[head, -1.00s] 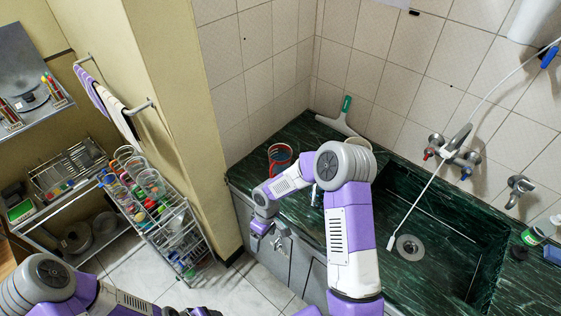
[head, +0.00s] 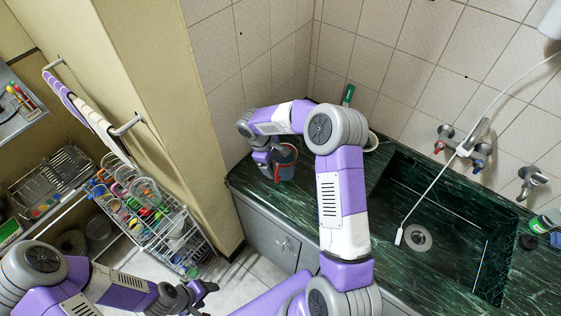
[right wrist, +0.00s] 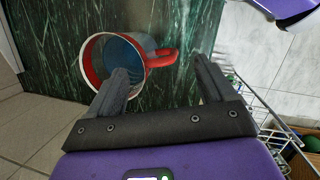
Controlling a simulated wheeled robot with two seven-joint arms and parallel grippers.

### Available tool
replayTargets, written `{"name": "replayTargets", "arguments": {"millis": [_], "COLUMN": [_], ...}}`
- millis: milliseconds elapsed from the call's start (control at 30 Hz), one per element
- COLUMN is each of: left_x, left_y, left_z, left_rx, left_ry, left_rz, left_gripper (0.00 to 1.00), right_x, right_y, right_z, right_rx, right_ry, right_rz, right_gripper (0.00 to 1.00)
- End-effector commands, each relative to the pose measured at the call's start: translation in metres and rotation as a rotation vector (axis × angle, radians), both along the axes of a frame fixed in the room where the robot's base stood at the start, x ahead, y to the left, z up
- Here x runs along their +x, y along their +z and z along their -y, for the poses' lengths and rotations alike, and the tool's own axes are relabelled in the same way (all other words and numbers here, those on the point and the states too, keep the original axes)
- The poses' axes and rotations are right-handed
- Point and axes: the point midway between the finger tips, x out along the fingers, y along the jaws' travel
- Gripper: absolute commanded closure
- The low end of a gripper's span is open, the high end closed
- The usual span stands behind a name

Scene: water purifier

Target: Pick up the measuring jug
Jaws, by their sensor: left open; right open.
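The measuring jug (head: 285,162) stands on the dark green counter at the far left corner. It is clear blue-grey with a red rim and a red handle. In the right wrist view the jug (right wrist: 97,62) is at the upper left, with its handle pointing right. My right gripper (right wrist: 172,80) is open. Its left finger overlaps the jug's rim near the handle, and the handle's end lies between the fingers; I cannot tell whether they touch. In the head view this gripper is beside the jug's left side, partly hidden. My left gripper (head: 203,292) is open and empty, low above the floor.
A green-handled squeegee (head: 347,95) leans at the back wall. A pale bowl (head: 371,141) is partly behind my right arm. The sink (head: 440,225) with its tap (head: 463,148) is to the right. A wire rack (head: 165,225) of cups stands left of the counter.

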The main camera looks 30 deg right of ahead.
Motion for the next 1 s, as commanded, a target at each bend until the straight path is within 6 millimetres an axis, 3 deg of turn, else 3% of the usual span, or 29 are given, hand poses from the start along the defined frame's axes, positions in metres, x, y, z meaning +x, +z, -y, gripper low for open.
{"name": "replayTargets", "arguments": {"millis": [333, 667, 1000], "left_x": [0.000, 0.000, 0.000], "left_y": [0.003, 0.003, 0.003], "left_z": [0.000, 0.000, 0.000], "left_rx": [0.000, 0.000, 0.000], "left_ry": [0.000, 0.000, 0.000], "left_rz": [0.000, 0.001, 0.001], "left_gripper": [0.36, 0.36, 0.36], "right_x": [-0.002, -0.002, -0.002], "right_y": [-0.047, -0.053, -0.053], "right_z": [0.011, 0.013, 0.013], "right_rx": [0.002, 0.001, 0.001], "right_ry": [0.000, 0.000, 0.000], "right_rz": [-0.002, 0.001, 0.001], "right_gripper": [0.17, 0.17, 0.69]}}
